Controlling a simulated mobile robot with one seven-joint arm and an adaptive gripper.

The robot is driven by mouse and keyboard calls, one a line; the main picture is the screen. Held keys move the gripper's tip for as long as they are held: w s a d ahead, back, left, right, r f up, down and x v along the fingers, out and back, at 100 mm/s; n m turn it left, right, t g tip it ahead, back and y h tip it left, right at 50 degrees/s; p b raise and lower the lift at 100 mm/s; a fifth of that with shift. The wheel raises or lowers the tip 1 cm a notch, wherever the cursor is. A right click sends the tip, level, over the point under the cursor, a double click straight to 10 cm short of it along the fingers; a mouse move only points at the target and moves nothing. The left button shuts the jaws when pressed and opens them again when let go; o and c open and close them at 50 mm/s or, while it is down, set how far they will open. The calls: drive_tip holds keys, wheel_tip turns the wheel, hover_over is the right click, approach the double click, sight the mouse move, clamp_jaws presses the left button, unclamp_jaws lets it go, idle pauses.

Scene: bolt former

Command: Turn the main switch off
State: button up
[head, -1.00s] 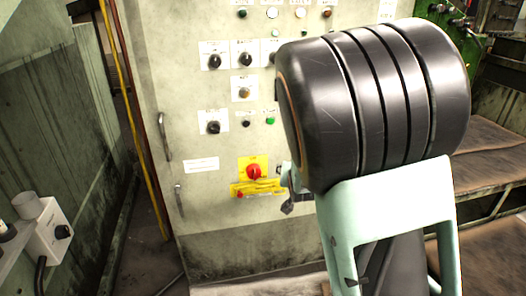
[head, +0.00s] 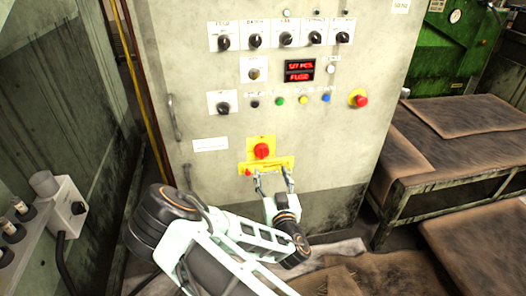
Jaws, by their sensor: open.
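The main switch is a red rotary knob (head: 261,151) on a yellow plate, low on the front of the pale control cabinet in the head view. A yellow label strip (head: 267,165) runs just below it. My gripper (head: 273,176) is open and empty, with its fingertips just below the knob and in front of or near the label strip. Whether the fingers touch the cabinet cannot be told. The knob itself is fully in view, and its exact pointer position is too small to read.
Cabinet handles are at left. A brown-topped bench (head: 470,116) stands at right, and a grey switch box (head: 62,212) at lower left.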

sight(263, 153)
drive_tip(key=shift+y, duration=0.3)
drive_tip(key=x, duration=0.3)
drive_tip(key=b+x, duration=0.1)
drive_tip(key=x, duration=0.6)
drive_tip(key=shift+w+a+b, duration=0.15)
drive_tip(key=shift+a+b, duration=0.15)
drive_tip(key=shift+a, duration=0.05)
drive_tip(key=c, duration=1.1)
